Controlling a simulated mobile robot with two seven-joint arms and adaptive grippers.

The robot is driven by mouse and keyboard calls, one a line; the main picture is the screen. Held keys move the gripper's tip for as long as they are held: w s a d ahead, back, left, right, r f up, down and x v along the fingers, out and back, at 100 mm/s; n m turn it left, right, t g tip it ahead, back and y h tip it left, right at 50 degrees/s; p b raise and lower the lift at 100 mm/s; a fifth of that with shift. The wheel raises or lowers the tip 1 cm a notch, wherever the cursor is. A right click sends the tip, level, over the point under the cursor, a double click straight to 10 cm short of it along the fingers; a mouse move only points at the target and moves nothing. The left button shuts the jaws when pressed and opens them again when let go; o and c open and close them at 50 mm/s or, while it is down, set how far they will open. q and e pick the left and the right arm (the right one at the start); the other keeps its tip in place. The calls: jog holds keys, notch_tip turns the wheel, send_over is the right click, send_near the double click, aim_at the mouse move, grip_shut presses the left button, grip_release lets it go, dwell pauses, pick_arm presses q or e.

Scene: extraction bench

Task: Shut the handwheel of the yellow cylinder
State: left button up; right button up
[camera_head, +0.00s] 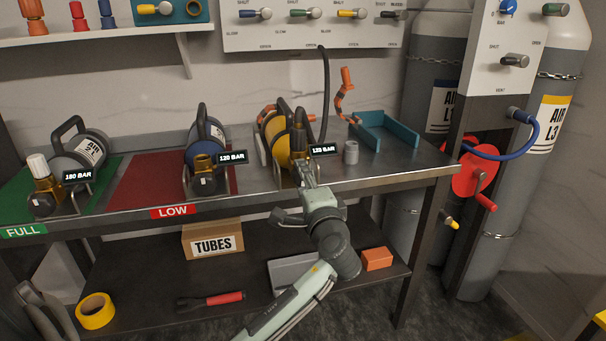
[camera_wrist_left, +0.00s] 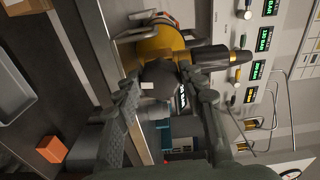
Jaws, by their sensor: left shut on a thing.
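The yellow cylinder (camera_head: 277,143) lies in a cradle on the bench, with a black carry handle and a label reading 120 BAR. My left gripper (camera_head: 304,177) is at its near, valve end and hides the handwheel in the head view. In the left wrist view the cylinder's yellow body (camera_wrist_left: 158,46) is beyond the fingers. There my left gripper (camera_wrist_left: 166,92) is shut on a dark round handwheel (camera_wrist_left: 158,76), one finger on each side. How far the wheel is turned cannot be seen. My right gripper is not in view.
A blue cylinder (camera_head: 207,137) lies on the red LOW mat (camera_head: 140,185) to the left, and a grey cylinder (camera_head: 85,148) on the green FULL mat. A grey cup (camera_head: 351,153) and teal tray (camera_head: 386,135) are close on the right. A valve panel (camera_head: 310,38) hangs behind.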

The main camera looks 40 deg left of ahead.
pick_arm(q)
jog(key=shift+w+d+r+m, duration=0.1)
jog(key=shift+m, duration=5.65)
jog(key=shift+w+d+m, duration=0.1)
jog(key=shift+w+m, duration=0.05)
jog(key=shift+m, duration=5.55)
jog(key=shift+w+d+r+m, duration=0.1)
jog(key=shift+m, duration=5.65)
jog(key=shift+f, duration=0.15)
jog(key=o, duration=1.2)
jog(key=shift+c, duration=0.2)
